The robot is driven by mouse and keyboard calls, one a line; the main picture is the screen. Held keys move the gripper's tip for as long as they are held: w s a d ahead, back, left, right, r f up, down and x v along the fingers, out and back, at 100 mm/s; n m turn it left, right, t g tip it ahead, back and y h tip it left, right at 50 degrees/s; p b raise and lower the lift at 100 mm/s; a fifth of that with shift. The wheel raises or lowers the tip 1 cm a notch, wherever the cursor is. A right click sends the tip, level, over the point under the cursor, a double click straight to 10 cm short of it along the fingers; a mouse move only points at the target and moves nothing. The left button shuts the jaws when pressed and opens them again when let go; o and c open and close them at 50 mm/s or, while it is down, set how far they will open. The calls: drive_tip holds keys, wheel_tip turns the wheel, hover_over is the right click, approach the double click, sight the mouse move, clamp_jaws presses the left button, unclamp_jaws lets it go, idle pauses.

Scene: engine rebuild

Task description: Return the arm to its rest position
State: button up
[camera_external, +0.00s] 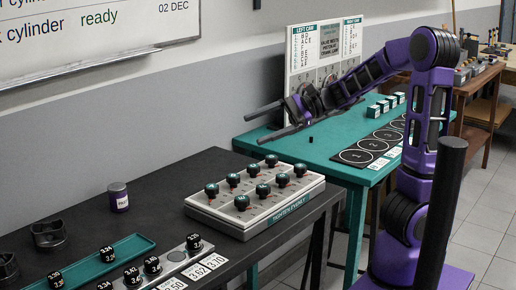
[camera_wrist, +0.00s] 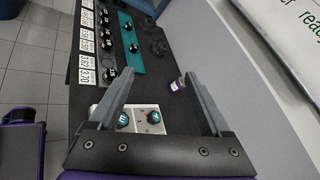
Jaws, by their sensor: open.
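My purple arm reaches left over the teal table (camera_external: 262,146) in the external view. My gripper (camera_external: 254,130) is open, with its two dark fingers spread apart and pointing left. It is raised above the tables, and nothing shows between the fingers. In the wrist view my gripper (camera_wrist: 161,74) also shows with its fingers wide apart and empty. Beyond the fingers are the black table and a small purple-labelled jar (camera_wrist: 178,86).
A grey box with several dark knobs (camera_external: 252,222) stands on the black table (camera_external: 190,172). A teal tray (camera_external: 140,244), the jar (camera_external: 118,198) and a rack of numbered pieces (camera_external: 168,262) lie left of it. A sign board (camera_external: 298,62) stands behind my gripper.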

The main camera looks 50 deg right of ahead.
drive_tip(key=s+d+r+n+t+h+p, duration=0.1)
drive_tip(key=s+d+r+n+h+p, duration=0.15)
drive_tip(key=d+n+h, duration=0.35)
drive_tip(key=s+d+r+n+t+h+p, duration=0.1)
drive_tip(key=s+d+r+n+h+p, duration=0.2)
drive_tip(key=d, duration=0.5)
drive_tip(key=s+a+f+n+g+h, duration=0.3)
drive_tip(key=s+a+n, duration=0.5)
drive_tip(key=s+a, duration=0.3)
drive_tip(key=shift+s+a+f+n+g+h, duration=0.35)
drive_tip(key=shift+a+f+g, duration=0.25)
drive_tip(key=shift+a+f, duration=0.3)
drive_tip(key=shift+a+r, duration=0.1)
drive_tip(key=shift+r, duration=0.05)
